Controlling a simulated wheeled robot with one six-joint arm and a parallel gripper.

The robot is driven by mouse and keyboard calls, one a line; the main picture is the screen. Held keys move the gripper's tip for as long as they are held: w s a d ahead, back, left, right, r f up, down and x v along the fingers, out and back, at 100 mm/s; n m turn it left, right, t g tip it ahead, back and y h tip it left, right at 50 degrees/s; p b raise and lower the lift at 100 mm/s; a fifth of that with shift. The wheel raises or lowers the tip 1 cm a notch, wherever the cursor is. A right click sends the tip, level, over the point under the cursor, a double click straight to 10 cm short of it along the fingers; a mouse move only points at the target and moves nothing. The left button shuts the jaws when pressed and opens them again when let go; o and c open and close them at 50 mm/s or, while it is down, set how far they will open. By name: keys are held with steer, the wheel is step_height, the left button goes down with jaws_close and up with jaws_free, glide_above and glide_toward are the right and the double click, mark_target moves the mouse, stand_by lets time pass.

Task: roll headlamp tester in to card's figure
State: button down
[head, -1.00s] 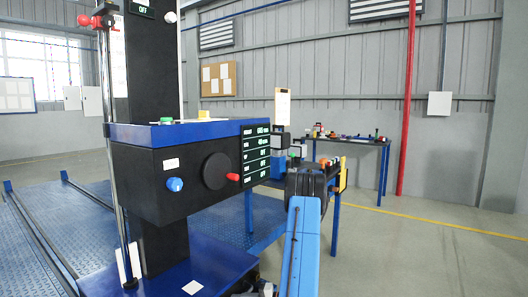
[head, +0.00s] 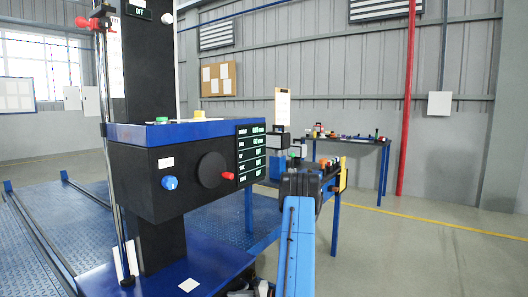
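The headlamp tester (head: 140,190) is a black box with a blue top rim on a dark upright column. A blue knob, a black handwheel (head: 213,171) with a red grip, and a panel of green readouts (head: 251,152) are on its face. The top readouts are too blurred to read surely. A pale card (head: 282,106) stands upright behind the box's right end; its writing is not legible. My blue arm rises at lower right, and my black gripper (head: 301,184) is just right of the tester. Its fingers are hidden, so I cannot see their opening or any contact.
The tester's blue base (head: 215,262) spreads across the lower left. Blue floor plates and rails lie further left. A table with small items (head: 345,140) stands at the back right, near a red pipe (head: 406,100). Grey floor is clear at right.

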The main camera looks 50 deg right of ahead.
steer(key=shift+w+a, duration=0.1)
steer(key=shift+w, duration=1.85)
steer(key=c, duration=1.4)
jaws_free()
steer(key=shift+s, duration=0.15)
steer(key=shift+v, duration=2.9)
